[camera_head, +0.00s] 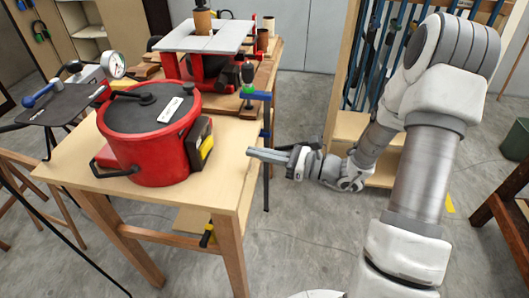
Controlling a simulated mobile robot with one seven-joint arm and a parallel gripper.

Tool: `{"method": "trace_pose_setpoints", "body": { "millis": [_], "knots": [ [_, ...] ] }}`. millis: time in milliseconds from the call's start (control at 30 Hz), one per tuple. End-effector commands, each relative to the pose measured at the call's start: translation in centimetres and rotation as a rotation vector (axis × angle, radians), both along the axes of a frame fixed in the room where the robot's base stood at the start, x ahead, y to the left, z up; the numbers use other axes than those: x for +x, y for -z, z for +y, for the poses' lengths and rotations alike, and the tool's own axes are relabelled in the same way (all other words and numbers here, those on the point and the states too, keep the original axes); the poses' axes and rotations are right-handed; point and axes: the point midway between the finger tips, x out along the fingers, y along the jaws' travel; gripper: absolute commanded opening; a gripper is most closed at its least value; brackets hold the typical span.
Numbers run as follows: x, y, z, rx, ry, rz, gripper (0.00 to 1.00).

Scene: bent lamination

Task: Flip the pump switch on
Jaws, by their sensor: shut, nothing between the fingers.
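A red round vessel with a black lid (128,108) stands on a light wooden table. A yellow and black box (200,143) sits against its right side. A pressure gauge (115,64) and a small grey unit (87,74) stand behind the vessel on the left. I cannot make out for sure which part is the pump switch, or its position. My gripper (252,153) is shut and empty. It points left, with its tips near the table's right edge, apart from the box.
The light wooden table (225,183) has bare room at its front right. A blue clamp (257,96) stands at its back right edge. A second bench with a red machine (205,65) is behind. A wooden rack (350,60) stands behind my arm.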

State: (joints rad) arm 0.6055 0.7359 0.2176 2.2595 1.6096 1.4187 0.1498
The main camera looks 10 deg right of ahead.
Motion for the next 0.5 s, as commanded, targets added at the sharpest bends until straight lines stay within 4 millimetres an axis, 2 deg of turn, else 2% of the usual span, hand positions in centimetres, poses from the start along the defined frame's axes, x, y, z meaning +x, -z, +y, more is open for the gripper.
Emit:
{"method": "trace_pose_setpoints", "body": {
  "millis": [100,300,500],
  "knots": [
    [1.2,-0.1,2.5,0.001,-0.005,0.0,0.0],
    [3.1,0.0,5.9,0.0,-0.004,0.001,0.0],
    [4.2,0.0,7.8,0.0,-0.001,0.001,0.0]
  ]
}}
